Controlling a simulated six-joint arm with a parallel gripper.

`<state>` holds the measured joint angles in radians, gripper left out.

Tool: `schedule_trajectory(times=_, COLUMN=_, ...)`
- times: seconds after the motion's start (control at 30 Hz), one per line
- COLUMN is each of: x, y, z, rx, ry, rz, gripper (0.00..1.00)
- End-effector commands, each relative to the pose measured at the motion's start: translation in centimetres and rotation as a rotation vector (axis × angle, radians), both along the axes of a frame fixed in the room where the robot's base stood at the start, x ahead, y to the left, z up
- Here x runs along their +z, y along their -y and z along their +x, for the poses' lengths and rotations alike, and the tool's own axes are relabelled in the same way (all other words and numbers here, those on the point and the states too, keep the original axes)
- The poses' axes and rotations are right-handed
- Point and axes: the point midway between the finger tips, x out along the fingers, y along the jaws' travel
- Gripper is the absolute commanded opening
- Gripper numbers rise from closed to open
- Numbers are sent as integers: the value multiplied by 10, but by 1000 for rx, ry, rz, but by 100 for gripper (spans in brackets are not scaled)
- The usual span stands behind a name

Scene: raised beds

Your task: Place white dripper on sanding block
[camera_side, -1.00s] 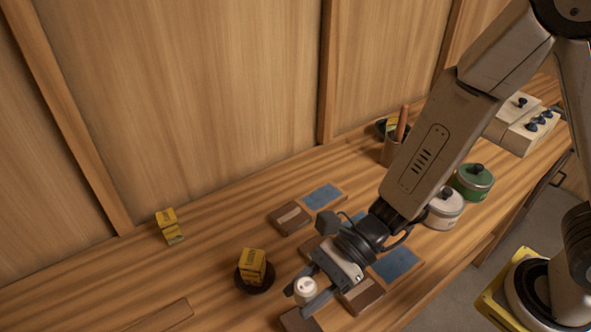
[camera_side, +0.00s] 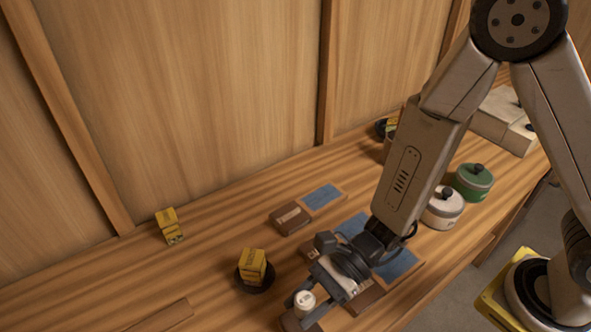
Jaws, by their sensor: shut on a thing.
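My gripper (camera_side: 305,308) is at the lower middle of the side view, pointing down-left. It is shut on the small white dripper (camera_side: 304,298), whose round top shows between the fingers. Brown blocks lie flat on the bench around it. One brown block (camera_side: 290,218) with a pale label is behind the gripper, another (camera_side: 366,298) is to its right. A further brown block (camera_side: 289,322) is partly hidden below the dripper and fingers. I cannot tell whether the dripper touches it, or which block is the sanding block.
Blue rectangular pads (camera_side: 323,195) lie beside the blocks. A black dish (camera_side: 256,285) with a yellow box (camera_side: 252,266) stands left of the gripper. Another yellow box (camera_side: 169,225) is farther left. White (camera_side: 443,209) and green (camera_side: 473,182) lidded pots stand right. The left bench is mostly clear.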

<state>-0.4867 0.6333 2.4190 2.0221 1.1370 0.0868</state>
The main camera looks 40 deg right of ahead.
Motion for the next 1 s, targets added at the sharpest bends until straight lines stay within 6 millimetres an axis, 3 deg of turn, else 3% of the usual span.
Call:
schedule_trajectory(times=0.53, x=-36, y=0, z=0, rx=-1, ry=-2, rz=-1, gripper=0)
schedule_trajectory(times=1.0, x=-41, y=0, z=0, rx=0, ry=0, rz=-1, gripper=0)
